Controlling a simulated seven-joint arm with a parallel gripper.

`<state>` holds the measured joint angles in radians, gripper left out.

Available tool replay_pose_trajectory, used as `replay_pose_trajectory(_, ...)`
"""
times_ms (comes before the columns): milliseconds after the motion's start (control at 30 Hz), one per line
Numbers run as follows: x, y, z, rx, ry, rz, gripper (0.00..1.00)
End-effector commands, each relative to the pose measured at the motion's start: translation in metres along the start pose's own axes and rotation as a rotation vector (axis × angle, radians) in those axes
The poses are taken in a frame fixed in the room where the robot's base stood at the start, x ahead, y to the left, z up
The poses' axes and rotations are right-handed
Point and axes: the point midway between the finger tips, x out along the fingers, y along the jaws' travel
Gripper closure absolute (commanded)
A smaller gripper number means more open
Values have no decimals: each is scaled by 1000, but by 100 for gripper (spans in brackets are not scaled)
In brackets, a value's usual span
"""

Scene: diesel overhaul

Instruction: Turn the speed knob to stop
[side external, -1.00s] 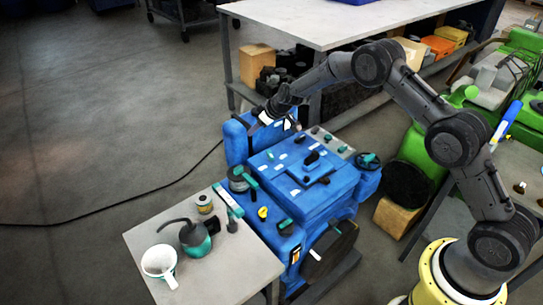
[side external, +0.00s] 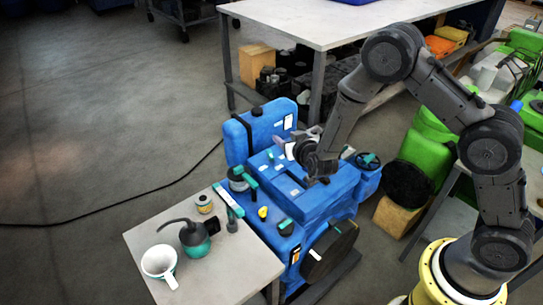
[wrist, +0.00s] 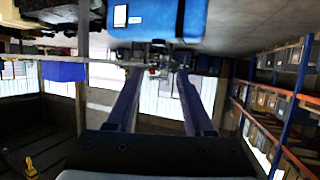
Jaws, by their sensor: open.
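The blue diesel engine (side external: 330,203) stands in the middle of the side view. A yellow knob (side external: 263,212) and a teal-topped round part (side external: 286,227) sit on its near end, and a dark handwheel with a teal piece (side external: 367,160) is at its right. I cannot tell which of these, if any, is the speed knob. My gripper (side external: 284,146) is over the engine's top, tilted sideways, and hides part of it. In the wrist view my gripper (wrist: 158,75) is open with nothing between the fingers; a blue part (wrist: 160,20) is at the top.
A small grey table (side external: 225,270) at the front left holds a white cup (side external: 159,262), a teal oil can (side external: 195,239) and a small tin (side external: 204,204). A large workbench (side external: 330,22) stands behind. Green machinery (side external: 424,150) is at the right.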

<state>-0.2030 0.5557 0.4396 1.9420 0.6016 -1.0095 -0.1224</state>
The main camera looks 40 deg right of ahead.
Motion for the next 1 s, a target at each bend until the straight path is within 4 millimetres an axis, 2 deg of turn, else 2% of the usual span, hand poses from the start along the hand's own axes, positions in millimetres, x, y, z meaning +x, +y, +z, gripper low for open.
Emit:
replay_pose_trajectory(33,4,1,12,-4,-7,1,48)
replay_pose_trajectory(400,32,1,79,-4,-7,2,48)
replay_pose_trajectory(600,45,1,109,-2,-5,0,48)
replay_pose_trajectory(833,60,1,115,0,-3,2,48)
replay_pose_trajectory(1000,88,2,115,1,-2,2,48)
